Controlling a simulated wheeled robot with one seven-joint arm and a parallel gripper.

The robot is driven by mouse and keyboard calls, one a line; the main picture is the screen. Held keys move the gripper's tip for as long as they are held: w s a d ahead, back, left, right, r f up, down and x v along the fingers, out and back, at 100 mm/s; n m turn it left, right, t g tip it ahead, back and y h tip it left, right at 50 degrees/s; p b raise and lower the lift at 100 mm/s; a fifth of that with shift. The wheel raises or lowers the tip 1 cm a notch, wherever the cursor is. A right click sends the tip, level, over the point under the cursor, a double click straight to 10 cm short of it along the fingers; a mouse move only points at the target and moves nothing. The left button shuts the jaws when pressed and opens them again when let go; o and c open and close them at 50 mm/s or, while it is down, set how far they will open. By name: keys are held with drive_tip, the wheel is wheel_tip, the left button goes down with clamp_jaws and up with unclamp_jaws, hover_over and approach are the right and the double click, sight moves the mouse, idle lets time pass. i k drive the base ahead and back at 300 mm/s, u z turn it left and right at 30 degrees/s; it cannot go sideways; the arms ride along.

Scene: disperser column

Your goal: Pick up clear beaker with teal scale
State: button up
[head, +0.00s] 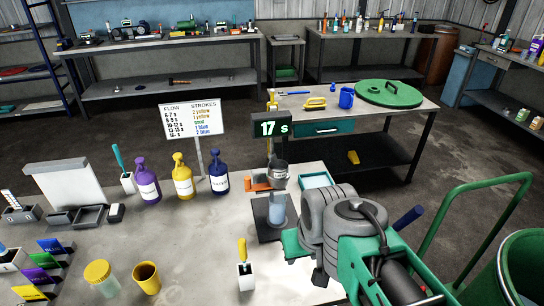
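A clear beaker (278,210) stands upright on a dark plate (266,232) near the front middle of the bench. It looks pale blue; its scale marks are too small to read. A grey cup (278,175) is held in a stand directly above it. My arm, with grey and green links, reaches in from the lower right, and its grey joint is just right of the beaker. My gripper is not clearly visible; the arm's own links hide that end, so I cannot tell its fingers or whether it holds anything.
Purple (147,181), yellow (183,177) and dark blue (219,172) bottles stand left of the beaker. A pot with a yellow-handled tool (245,272) stands in front. A timer (270,129) reads 17 s. A pale blue tray (316,180) lies behind right.

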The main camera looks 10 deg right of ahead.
sight(277, 202)
drive_tip(key=z, duration=0.35)
drive_tip(key=k, duration=1.35)
drive_tip(key=u, duration=0.9)
drive_tip(key=i, duration=0.45)
